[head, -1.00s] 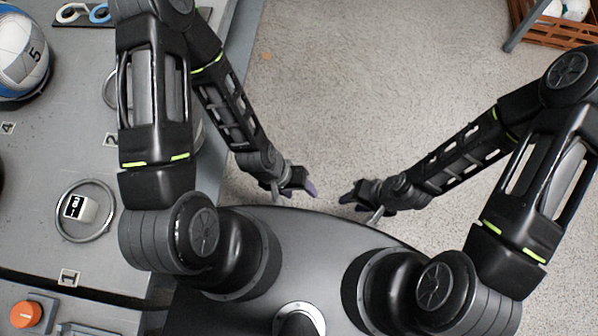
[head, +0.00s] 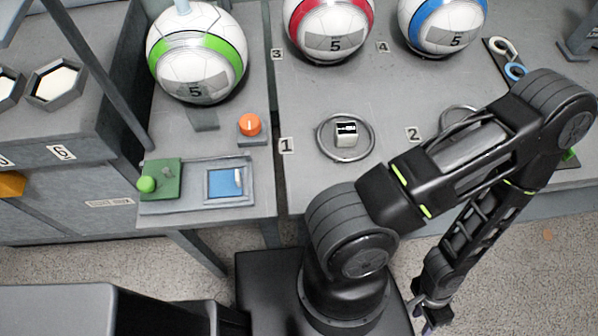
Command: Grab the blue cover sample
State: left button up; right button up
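A blue square panel (head: 223,184) with a small white upright piece on it sits in a grey frame on the near edge of the left-hand table. It looks like the blue cover sample. A green square panel (head: 160,180) with a green knob lies just left of it. My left gripper (head: 430,318) hangs low at the bottom edge, right of the middle, well away from the blue panel. It is partly cut off, and its finger opening cannot be made out. My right gripper is out of view.
A green-banded ball (head: 197,55) and an orange button (head: 249,125) stand behind the panels. A ring (head: 346,155) around a small white block, a red-banded ball (head: 329,28) and a blue-banded ball (head: 440,24) are on the grey table. Floor shows before the tables.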

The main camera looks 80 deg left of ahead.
aim_at(223, 184)
jog(key=u, duration=0.5)
jog(key=k+l+u, duration=0.1)
jog(key=u, duration=0.35)
jog(key=k+u, duration=0.15)
jog(key=u, duration=0.8)
jog(key=k+j+u, duration=0.1)
jog(key=u, duration=0.4)
jog(key=j+u, duration=0.1)
jog(key=u, duration=0.2)
jog(key=j+u, duration=0.1)
jog(key=u, duration=0.25)
jog(key=j, duration=0.25)
jog(key=k+j, duration=0.15)
jog(key=j, duration=0.1)
